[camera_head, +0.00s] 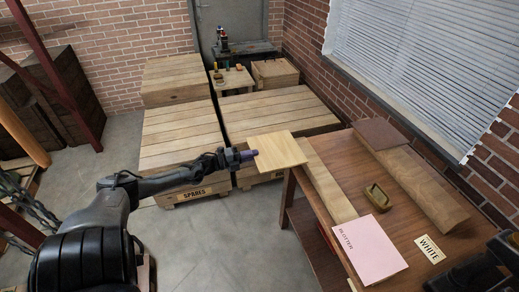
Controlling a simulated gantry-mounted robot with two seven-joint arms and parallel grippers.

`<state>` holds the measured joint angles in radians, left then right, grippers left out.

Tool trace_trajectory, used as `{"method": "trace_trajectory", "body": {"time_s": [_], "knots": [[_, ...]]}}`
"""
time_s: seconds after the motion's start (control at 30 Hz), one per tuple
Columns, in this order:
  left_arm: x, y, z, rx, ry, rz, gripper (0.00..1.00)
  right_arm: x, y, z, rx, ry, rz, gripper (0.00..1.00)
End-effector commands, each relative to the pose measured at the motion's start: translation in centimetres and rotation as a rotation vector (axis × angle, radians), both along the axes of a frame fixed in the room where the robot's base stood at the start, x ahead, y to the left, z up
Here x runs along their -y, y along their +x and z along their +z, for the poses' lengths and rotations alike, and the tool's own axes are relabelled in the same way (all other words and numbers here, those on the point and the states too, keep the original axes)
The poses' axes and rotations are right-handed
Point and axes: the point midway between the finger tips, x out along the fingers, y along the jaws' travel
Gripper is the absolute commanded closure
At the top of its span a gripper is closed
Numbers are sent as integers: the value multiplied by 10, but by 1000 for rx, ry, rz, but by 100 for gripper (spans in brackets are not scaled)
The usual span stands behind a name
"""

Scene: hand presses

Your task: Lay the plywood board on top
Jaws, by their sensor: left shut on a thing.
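The plywood board (277,151) is a thin, light square panel at the far left corner of the brown table (400,240). My left gripper (250,155) comes in from the left and is shut on the board's left edge. The board looks roughly level; I cannot tell whether it touches the table or hangs just above it. A pink sheet marked "BLOTTER" (369,249) lies on the table near its front left. A dark part of my right arm shows at the lower right corner; its fingers are not clear.
A long pale plank (328,181) lies along the table's left side.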

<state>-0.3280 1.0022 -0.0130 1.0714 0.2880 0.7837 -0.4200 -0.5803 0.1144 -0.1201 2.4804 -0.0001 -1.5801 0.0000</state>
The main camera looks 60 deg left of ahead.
Motion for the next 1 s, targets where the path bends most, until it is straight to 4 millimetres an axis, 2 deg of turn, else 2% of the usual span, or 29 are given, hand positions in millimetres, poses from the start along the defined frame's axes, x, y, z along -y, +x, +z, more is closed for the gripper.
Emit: {"method": "trace_trajectory", "body": {"time_s": [0.03, 0.2, 0.5, 1.0], "knots": [[-1, -6, 4, 1, -1, 1, 100, 0, 0, 8, 0, -1, 1, 57], [-4, -26, 4, 1, 0, 1, 100, 1, 0, 20, 0, -5, 4, 57], [-8, -55, 2, 2, 1, 0, 100, 2, 0, 33, 0, -11, 6, 57], [-9, -59, 1, 2, 1, 0, 100, 1, 0, 33, -1, -3, 2, 57]]}}
